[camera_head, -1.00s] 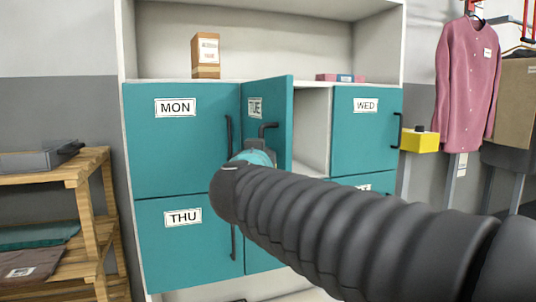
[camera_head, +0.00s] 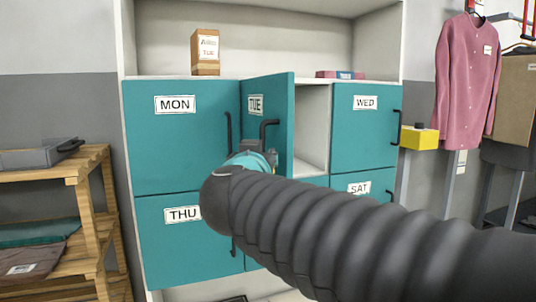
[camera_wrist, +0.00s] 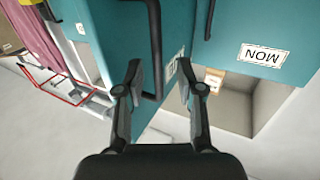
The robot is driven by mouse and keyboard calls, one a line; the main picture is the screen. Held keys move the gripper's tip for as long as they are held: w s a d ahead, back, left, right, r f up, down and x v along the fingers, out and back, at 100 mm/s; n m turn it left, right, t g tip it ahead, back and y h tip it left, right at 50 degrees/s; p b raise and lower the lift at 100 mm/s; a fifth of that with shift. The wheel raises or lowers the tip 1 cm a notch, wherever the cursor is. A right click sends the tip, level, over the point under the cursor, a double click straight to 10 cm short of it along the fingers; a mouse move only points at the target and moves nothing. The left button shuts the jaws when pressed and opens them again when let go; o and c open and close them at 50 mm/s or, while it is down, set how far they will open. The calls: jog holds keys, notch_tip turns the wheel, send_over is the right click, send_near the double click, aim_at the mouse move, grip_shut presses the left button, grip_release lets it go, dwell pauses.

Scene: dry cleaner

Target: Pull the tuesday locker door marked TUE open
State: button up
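The teal TUE door (camera_head: 283,110) stands partly open. It swings out from its left side, and its locker's pale inside shows to the right. Its black handle (camera_head: 264,135) is on the front face, with its lower part hidden by my gripper. My gripper (camera_head: 258,158) is mostly hidden behind my arm in the head view. In the wrist view my gripper (camera_wrist: 160,78) is open, its two fingers apart in front of the TUE door (camera_wrist: 118,35). The handle (camera_wrist: 154,50) shows between the fingers, nearer the left one; I cannot tell whether they touch.
The MON door (camera_head: 180,140), WED door (camera_head: 365,135) and THU door (camera_head: 175,250) are shut. A small carton (camera_head: 205,52) and a flat box (camera_head: 340,75) sit on top. A wooden rack (camera_head: 85,168) stands left. A pink shirt (camera_head: 465,85) hangs right, near a yellow box (camera_head: 419,139).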

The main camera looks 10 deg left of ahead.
jog(key=s+d, duration=0.1)
jog(key=s, duration=0.7)
jog(key=shift+s, duration=0.3)
